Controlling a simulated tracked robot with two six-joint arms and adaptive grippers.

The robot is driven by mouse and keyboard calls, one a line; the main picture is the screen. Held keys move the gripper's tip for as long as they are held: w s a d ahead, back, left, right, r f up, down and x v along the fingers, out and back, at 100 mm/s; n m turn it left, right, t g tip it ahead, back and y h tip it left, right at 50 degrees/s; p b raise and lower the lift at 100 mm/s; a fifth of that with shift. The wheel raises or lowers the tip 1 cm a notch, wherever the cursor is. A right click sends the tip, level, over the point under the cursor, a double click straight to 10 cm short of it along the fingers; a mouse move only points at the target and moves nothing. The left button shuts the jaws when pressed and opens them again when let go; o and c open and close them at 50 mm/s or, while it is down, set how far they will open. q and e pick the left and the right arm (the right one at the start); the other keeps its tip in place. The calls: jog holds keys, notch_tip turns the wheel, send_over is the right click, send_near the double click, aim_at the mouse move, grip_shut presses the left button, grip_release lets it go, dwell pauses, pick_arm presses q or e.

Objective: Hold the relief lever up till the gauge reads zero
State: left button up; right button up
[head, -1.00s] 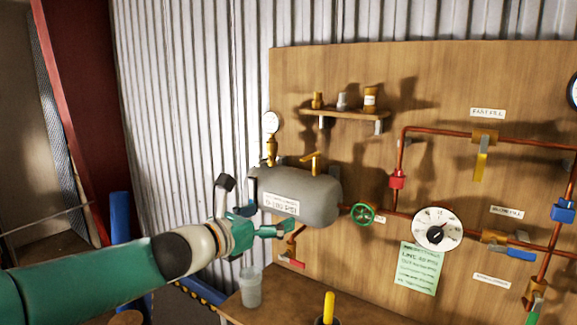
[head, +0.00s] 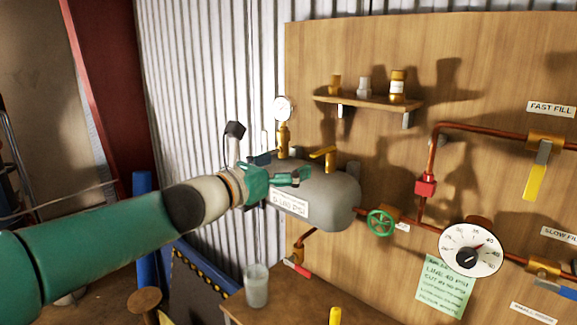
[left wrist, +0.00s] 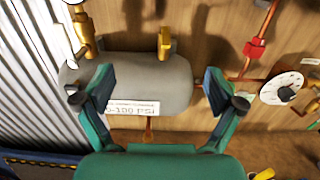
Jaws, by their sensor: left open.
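The grey tank (head: 335,205) is mounted on the wooden board, with a label partly reading PSI on its front. My left gripper (head: 285,168) is open in front of the tank's upper part, left of the lever. In the left wrist view its fingers (left wrist: 158,83) are spread before the tank, below the lever, holding nothing.
A green handwheel (head: 381,223), a larger white dial (head: 470,248) and copper pipes with valves are to the right. A shelf (head: 368,101) with small bottles is above the tank. A cup (head: 257,286) stands on the bench below.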

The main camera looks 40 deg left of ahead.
aim_at(318, 152)
pick_arm(q)
jog(key=shift+w+d+f, duration=0.1)
jog(key=shift+w+d, duration=0.15)
jog(key=shift+w, duration=1.4)
jog(key=shift+w+d+r, duration=0.1)
jog(key=shift+w+d, duration=0.15)
jog(key=shift+w, duration=1.45)
jog(key=shift+w+d+f, duration=0.1)
jog(key=shift+w+d, duration=0.15)
jog(key=shift+w, duration=1.4)
grip_shut()
